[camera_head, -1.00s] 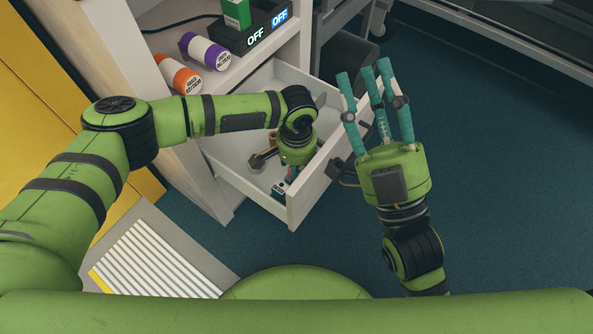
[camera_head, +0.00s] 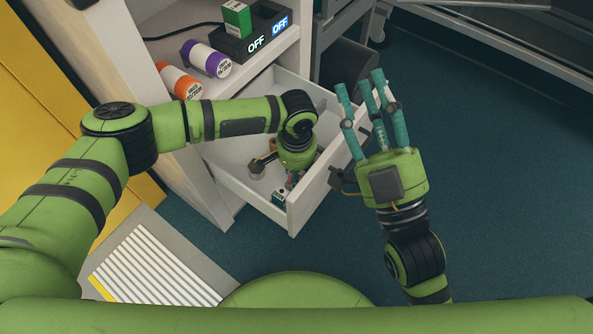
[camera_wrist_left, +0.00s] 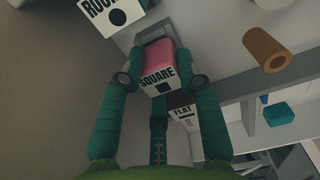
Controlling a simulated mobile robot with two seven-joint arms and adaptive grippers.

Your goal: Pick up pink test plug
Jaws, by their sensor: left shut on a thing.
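The pink test plug (camera_wrist_left: 157,52) shows in the left wrist view, with a white end marked SQUARE and a dark square hole. My left gripper (camera_wrist_left: 155,68) is shut on it, with a teal finger on each side. In the head view my left gripper (camera_head: 290,178) reaches down inside the open white drawer (camera_head: 312,198); its wrist hides most of the plug there. I cannot tell whether the plug is clear of the drawer floor. My right gripper (camera_head: 361,86) is open and empty, to the right of the drawer front.
Blocks marked ROUND (camera_wrist_left: 106,12) and FLAT (camera_wrist_left: 183,112) lie close to the held plug. A brown cylinder (camera_wrist_left: 267,48) is also near. Above the drawer, a shelf holds orange (camera_head: 180,82) and purple (camera_head: 206,58) canisters and a black switch box (camera_head: 256,38).

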